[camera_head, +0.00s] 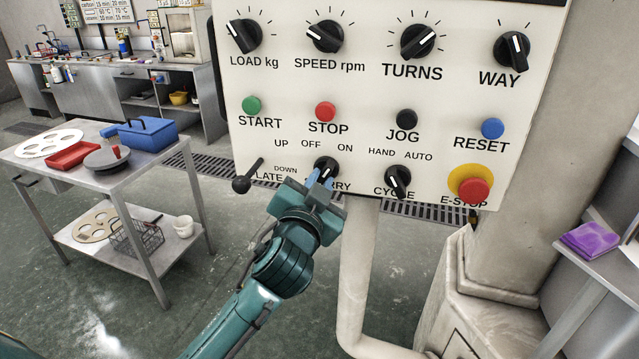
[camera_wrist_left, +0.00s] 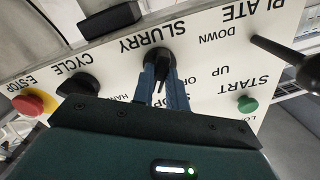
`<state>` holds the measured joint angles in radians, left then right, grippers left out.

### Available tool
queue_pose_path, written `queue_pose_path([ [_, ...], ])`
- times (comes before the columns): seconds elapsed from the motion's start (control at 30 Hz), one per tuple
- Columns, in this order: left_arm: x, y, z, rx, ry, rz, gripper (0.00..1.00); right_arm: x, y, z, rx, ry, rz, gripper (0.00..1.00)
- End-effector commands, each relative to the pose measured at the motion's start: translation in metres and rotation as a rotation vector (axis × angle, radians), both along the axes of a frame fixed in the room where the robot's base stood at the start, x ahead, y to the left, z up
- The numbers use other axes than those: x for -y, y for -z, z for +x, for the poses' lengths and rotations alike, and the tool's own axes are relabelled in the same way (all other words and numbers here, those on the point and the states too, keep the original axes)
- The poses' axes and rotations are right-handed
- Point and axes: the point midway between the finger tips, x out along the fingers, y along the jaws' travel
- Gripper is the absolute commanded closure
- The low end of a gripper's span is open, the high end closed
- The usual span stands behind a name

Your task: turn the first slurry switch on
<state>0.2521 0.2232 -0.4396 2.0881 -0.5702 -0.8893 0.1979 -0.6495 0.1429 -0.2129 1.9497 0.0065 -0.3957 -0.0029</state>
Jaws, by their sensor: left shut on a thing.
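The slurry switch (camera_head: 327,165) is a black rotary knob in the lower row of the white control panel (camera_head: 285,85), with OFF and ON printed above it. My left gripper (camera_head: 319,177) is at this knob, its blue fingers partly covering it and the SLURRY label. In the left wrist view, the fingers (camera_wrist_left: 164,84) stand on either side of the slurry knob (camera_wrist_left: 157,56), shut on it. A white pointer line shows between them. I cannot tell clearly whether it points to OFF or ON. My right gripper is not in view.
The plate lever (camera_head: 246,177) sticks out just left of my gripper. The cycle switch (camera_head: 398,181) and the red E-stop (camera_head: 473,189) are to the right. A pale pipe (camera_head: 358,260) runs below the panel. A steel cart (camera_head: 110,180) stands at left.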

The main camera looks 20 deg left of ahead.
Motion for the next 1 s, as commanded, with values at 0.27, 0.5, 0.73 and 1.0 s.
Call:
queue_pose_path([
  [0.27,-0.0003,0.0013,0.0000,-0.005,-0.001,0.020,1.00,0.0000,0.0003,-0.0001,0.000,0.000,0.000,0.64],
  [0.5,-0.0004,0.0014,0.0000,-0.005,-0.002,0.020,0.85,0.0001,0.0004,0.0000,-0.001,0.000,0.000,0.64],
  [0.73,-0.0002,0.0008,0.0000,-0.003,-0.001,0.018,0.66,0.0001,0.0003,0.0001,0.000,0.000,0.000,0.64],
  [1.0,0.0000,0.0004,-0.0007,-0.002,-0.001,0.016,0.64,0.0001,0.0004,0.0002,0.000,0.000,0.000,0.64],
])
